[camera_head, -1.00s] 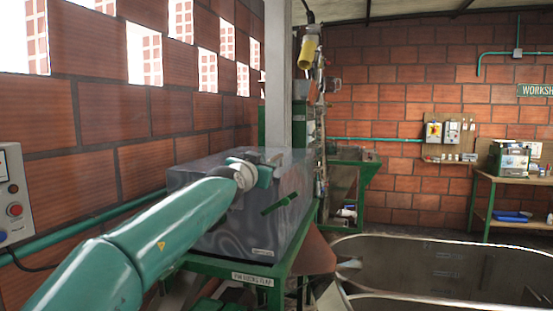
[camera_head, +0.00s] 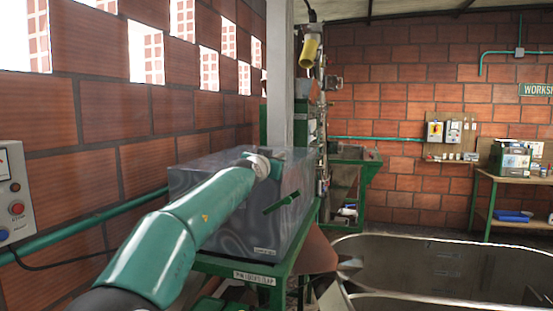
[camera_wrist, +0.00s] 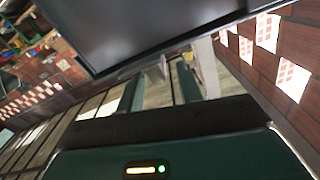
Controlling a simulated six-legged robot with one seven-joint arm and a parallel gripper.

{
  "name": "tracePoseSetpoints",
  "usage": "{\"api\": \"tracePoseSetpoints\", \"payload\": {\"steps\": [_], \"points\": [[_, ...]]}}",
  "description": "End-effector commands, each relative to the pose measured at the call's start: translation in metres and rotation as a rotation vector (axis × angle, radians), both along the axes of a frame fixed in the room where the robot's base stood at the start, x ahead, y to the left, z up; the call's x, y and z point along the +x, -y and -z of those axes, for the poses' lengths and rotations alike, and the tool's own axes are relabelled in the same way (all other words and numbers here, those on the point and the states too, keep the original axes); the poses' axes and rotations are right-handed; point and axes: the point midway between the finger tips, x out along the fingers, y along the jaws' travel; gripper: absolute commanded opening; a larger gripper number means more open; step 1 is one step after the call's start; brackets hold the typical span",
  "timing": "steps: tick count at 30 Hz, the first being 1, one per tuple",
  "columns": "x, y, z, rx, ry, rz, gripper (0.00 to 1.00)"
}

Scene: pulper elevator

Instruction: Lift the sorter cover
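The sorter cover (camera_head: 240,235) is a grey, glossy box-shaped hood on a green stand, left of centre in the head view. It sits level, with a green bar handle (camera_head: 281,202) on its right-hand face. My teal arm reaches over the cover from the lower left. My gripper is mostly hidden behind my wrist at the cover's top; contact cannot be told. In the wrist view my gripper (camera_wrist: 158,88) shows two green fingers apart with nothing seen between them. A dark grey flat panel (camera_wrist: 150,30), apparently the cover, fills the top of that view.
A brick wall with window openings runs along the left, with a control box (camera_head: 14,195) and green pipe. A grey post (camera_head: 280,75) stands behind the cover. A large metal tank (camera_head: 450,265) lies right. A workbench (camera_head: 515,180) stands at the back right.

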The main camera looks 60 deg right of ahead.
Motion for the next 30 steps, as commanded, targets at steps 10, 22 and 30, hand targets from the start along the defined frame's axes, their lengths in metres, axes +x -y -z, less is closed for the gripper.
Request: {"api": "tracePoseSetpoints", "payload": {"steps": [10,22,30], "points": [[0.004,0.032,0.0,-0.001,-0.002,0.002,0.36],[0.007,0.047,0.0,0.001,0.0,0.0,0.36],[0.007,0.047,0.0,0.001,0.0,0.0,0.16]]}}
